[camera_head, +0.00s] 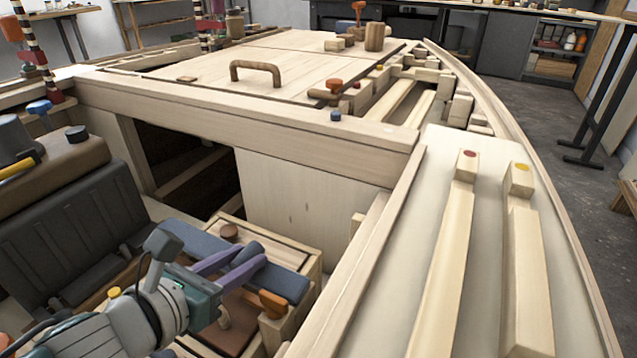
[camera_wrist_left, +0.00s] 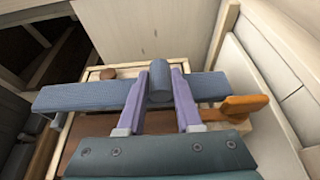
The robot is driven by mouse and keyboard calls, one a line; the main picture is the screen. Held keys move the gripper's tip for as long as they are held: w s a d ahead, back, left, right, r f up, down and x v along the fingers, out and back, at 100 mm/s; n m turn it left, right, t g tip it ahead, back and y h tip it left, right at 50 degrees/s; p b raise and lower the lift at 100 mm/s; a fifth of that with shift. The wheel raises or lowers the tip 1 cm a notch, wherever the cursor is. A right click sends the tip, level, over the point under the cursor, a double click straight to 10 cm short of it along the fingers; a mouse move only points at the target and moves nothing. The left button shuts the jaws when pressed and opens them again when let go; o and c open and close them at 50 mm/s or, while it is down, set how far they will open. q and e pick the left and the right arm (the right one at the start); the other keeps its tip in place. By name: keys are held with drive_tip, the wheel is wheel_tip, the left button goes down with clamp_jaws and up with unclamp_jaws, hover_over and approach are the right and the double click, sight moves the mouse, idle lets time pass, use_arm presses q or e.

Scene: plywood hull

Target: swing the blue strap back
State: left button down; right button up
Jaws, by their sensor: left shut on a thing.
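The blue strap (camera_head: 290,284) is a flat bar lying across a wooden box with a brown lid at the lower middle of the head view. It also crosses the left wrist view (camera_wrist_left: 75,97) from side to side. A blue round grip (camera_wrist_left: 159,80) stands up from its middle. My left gripper (camera_head: 246,258) has its purple fingers on both sides of this grip and is shut on it; its fingers also show in the left wrist view (camera_wrist_left: 160,76). My arm and gripper hide part of the strap and lid. My right gripper is not in view.
An orange catch (camera_head: 272,303) sits at the strap's right end, and a brown knob (camera_head: 229,231) is beside its far edge. A pale plywood panel (camera_head: 300,195) rises behind the box. A wooden side rail (camera_head: 365,265) runs along its right. A dark seat (camera_head: 75,230) is on the left.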

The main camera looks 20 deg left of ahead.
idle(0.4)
use_arm(q)
drive_tip(key=shift+a+r+p, duration=0.2)
drive_tip(key=shift+r+p, duration=0.25)
drive_tip(key=shift+r, duration=0.05)
drive_tip(key=shift+n+h, duration=0.7)
drive_tip(key=shift+n, duration=0.2)
drive_tip(key=r+p, duration=0.1)
drive_tip(key=a+r+p, duration=0.2)
drive_tip(key=r, duration=0.1)
drive_tip(key=shift+w+a+r, duration=0.1)
drive_tip(key=w+a+r+n+h+b, duration=0.1)
drive_tip(key=a+r+n+h+b, duration=0.3)
drive_tip(key=a, duration=1.1)
wheel_tip(320, 180, up, 4)
drive_tip(key=n+b, duration=0.2)
drive_tip(key=b, duration=0.2)
drive_tip(key=shift+t, duration=0.4)
drive_tip(key=shift+f, duration=0.1)
